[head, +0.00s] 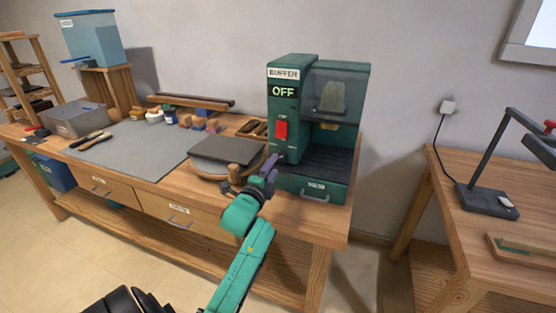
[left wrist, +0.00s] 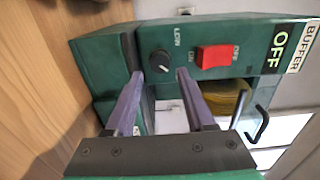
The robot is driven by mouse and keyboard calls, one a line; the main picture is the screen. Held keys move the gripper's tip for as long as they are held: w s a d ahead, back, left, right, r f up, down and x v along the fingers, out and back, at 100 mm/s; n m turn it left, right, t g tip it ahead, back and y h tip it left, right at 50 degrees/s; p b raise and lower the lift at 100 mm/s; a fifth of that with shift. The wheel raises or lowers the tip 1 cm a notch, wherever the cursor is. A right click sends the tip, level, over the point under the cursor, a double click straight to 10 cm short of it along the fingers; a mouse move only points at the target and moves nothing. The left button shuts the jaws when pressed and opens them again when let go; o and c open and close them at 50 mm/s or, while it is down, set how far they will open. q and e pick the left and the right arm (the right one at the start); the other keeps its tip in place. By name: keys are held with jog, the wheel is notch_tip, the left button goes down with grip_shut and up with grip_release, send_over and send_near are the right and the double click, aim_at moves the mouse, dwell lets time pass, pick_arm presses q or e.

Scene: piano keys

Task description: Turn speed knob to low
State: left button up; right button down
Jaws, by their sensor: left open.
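The green buffer machine (head: 308,62) stands at the right end of the workbench, and its display reads OFF. The speed knob (left wrist: 160,61) is a round black dial on its green front, with LOW printed beside it in the left wrist view. A small light mark shows on the knob, but its exact setting is hard to read. In the head view the knob is hidden or too small to make out. My left gripper (head: 271,164) is open in front of the machine. In the left wrist view its purple fingers (left wrist: 160,74) lie on either side of the knob, with no clear contact.
A red switch (head: 281,130) sits close to the knob and shows in the left wrist view too (left wrist: 215,56). A round turntable with a dark slab (head: 226,150) is just left of the gripper. A grey mat (head: 130,147) covers the bench further left. A lamp (head: 487,197) stands on the right table.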

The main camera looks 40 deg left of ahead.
aim_at(280, 158)
pick_arm(q)
jog(key=x, duration=0.4)
jog(key=shift+w, duration=0.15)
grip_shut()
